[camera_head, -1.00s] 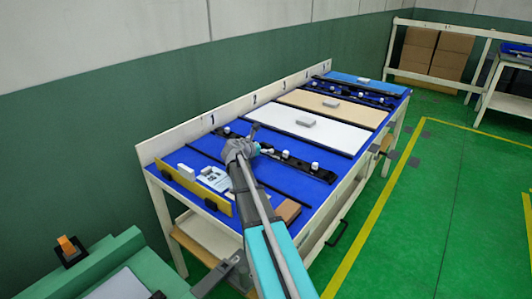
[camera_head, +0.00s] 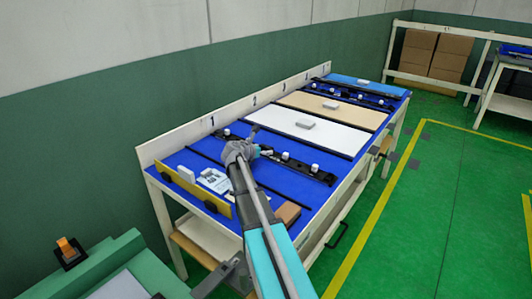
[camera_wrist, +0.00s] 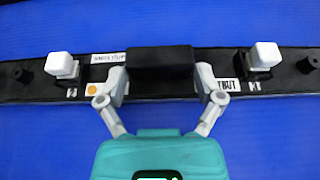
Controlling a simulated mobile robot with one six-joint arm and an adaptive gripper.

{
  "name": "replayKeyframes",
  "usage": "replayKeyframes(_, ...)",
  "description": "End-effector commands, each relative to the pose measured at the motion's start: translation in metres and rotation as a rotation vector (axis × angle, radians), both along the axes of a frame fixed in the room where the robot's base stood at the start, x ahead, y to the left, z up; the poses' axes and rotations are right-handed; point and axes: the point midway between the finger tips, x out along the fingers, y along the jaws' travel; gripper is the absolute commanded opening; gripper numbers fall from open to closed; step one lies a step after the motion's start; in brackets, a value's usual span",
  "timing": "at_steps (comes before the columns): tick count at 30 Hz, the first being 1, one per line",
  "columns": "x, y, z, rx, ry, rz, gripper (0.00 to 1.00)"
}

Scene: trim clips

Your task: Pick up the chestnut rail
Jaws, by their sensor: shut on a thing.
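The chestnut rail (camera_head: 305,167) is a long black bar with white clips, lying across the blue table top. In the wrist view the rail (camera_wrist: 232,66) runs left to right, with a label ending in "TNUT" partly behind a finger. A raised black block (camera_wrist: 160,60) stands at its middle. My gripper (camera_wrist: 162,80) is shut on this block, one finger at each side. In the head view my gripper (camera_head: 246,150) is over the rail's middle and hides part of it. I cannot tell whether the rail is clear of the table.
White (camera_head: 290,122) and tan (camera_head: 330,106) panels lie behind the rail, with more black rails further back. A yellow strip (camera_head: 195,188), a white card (camera_head: 215,180) and a brown block (camera_head: 287,213) are nearer. A low white ledge edges the table's wall side.

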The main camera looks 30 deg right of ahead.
Motion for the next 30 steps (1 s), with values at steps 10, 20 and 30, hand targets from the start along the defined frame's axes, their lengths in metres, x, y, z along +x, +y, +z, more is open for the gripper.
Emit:
replayKeyframes(10,0.000,0.000,0.003,0.000,0.001,0.000,0.24)
replayKeyframes(20,0.000,0.001,0.022,0.000,0.001,0.001,0.24)
replayKeyframes(30,-0.020,0.007,0.059,0.000,0.001,0.001,0.24)
